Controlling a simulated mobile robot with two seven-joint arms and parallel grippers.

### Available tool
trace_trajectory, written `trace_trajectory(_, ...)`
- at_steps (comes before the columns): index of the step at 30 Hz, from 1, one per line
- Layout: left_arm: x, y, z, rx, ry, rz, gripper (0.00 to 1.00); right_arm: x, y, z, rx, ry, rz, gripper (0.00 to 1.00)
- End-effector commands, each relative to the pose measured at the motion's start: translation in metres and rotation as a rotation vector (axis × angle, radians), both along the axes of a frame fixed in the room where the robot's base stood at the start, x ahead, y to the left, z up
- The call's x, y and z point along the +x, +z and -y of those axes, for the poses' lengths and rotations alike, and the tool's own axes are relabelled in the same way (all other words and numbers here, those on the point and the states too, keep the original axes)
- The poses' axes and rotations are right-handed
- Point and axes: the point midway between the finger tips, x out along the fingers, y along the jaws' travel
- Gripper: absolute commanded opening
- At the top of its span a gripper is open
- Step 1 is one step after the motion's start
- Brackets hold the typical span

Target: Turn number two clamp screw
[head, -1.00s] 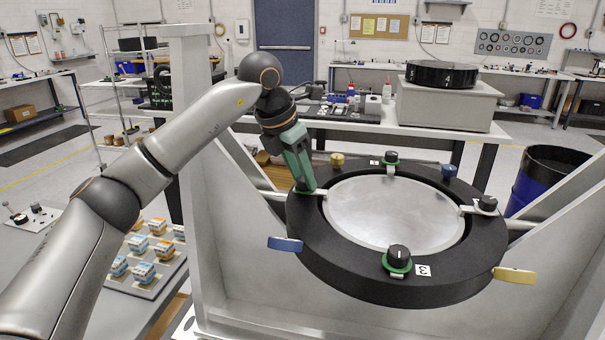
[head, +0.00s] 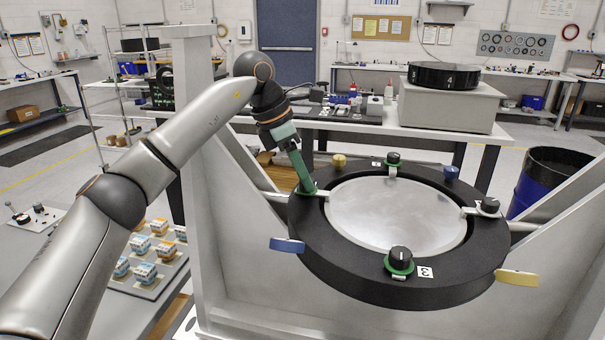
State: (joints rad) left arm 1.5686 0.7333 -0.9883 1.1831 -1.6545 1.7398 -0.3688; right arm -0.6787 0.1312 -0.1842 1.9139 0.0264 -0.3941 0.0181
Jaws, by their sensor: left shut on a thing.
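The black mirror ring (head: 335,268) holds a round silver mirror (head: 395,213). Clamps with dark knobs sit around it: front clamp (head: 400,260) beside a "3" label (head: 424,272), back clamp (head: 393,160) and right clamp (head: 488,206). My left gripper (head: 306,187), with green fingers, reaches down onto the left clamp (head: 318,194) and is shut on its screw. The fingers hide the knob, and I cannot read a number there. My right gripper is not in view.
A pale frame (head: 187,130) stands around the ring, its upright close to my left arm. Blue (head: 286,245) and yellow (head: 516,277) tabs stick out from the ring. A grey box (head: 450,108) with a black disc is on the bench behind.

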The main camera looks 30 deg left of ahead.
Motion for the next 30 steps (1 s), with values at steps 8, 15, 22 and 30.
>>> trace_trajectory(8, 0.0, 0.001, 0.0, 0.001, 0.001, 0.001, 0.42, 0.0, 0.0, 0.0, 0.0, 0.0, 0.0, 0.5)
trace_trajectory(15, 0.0, 0.0, 0.0, 0.0, 0.001, 0.0, 0.69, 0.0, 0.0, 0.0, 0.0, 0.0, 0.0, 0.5)
trace_trajectory(22, 0.0, 0.001, 0.0, 0.0, 0.001, 0.0, 0.69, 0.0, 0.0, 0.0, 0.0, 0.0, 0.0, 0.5)
trace_trajectory(30, -0.008, 0.03, -0.008, -0.001, 0.002, 0.006, 0.69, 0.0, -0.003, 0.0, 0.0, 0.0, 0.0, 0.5)
